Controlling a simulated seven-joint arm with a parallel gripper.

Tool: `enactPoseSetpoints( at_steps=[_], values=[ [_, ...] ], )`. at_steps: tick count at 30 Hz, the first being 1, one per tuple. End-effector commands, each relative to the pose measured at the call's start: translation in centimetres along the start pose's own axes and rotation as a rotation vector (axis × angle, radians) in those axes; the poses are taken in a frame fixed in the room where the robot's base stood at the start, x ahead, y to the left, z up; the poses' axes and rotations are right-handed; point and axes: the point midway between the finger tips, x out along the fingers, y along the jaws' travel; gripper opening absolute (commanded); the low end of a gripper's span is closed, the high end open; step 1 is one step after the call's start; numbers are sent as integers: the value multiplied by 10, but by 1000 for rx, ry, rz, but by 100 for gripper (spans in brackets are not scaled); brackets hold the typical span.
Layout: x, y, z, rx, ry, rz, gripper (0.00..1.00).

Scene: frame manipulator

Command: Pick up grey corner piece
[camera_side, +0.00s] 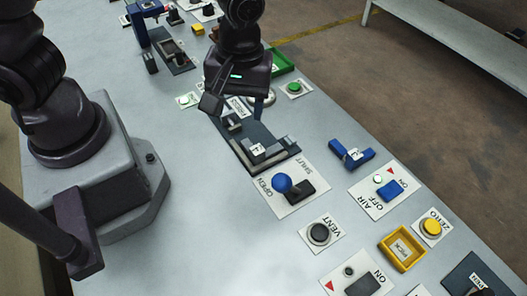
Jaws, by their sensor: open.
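A grey corner piece (263,154) with a small white label sits on a dark plate (285,136) in the middle of the table. Light grey rails run along the near edges of the plate, close to the piece. My gripper (236,104) is open above the far left end of the plate, behind the grey piece and apart from it. Nothing shows between its fingers. The gripper hides part of the plate's far end. A blue corner piece (351,154) with a white label lies on the table to the right.
A blue-knobbed OPEN/SHUT lever (282,183) stands just in front of the plate. VENT (319,233), AIR (388,188) and ZERO (432,228) controls and a yellow PICK tray (402,249) are nearer. A green tray (283,63) is behind my gripper. The table's left front is clear.

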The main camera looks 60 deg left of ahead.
Motion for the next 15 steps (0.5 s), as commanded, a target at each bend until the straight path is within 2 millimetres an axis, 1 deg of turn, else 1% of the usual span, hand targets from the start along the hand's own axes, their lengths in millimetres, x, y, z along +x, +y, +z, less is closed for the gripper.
enactPoseSetpoints(
  at_steps=[1,2,3,6,9,11,14,15],
  values=[
    [9,5,-4,-131,15,-6,57],
    [12,8,-7,-215,21,1,57],
    [13,11,-11,-320,27,17,57],
    [9,19,-16,-513,27,63,57],
    [9,22,-16,-624,23,79,57],
    [11,22,-17,-657,23,81,57],
    [21,22,-18,-676,23,77,57],
    [28,22,-18,-677,23,75,57]
  ],
)
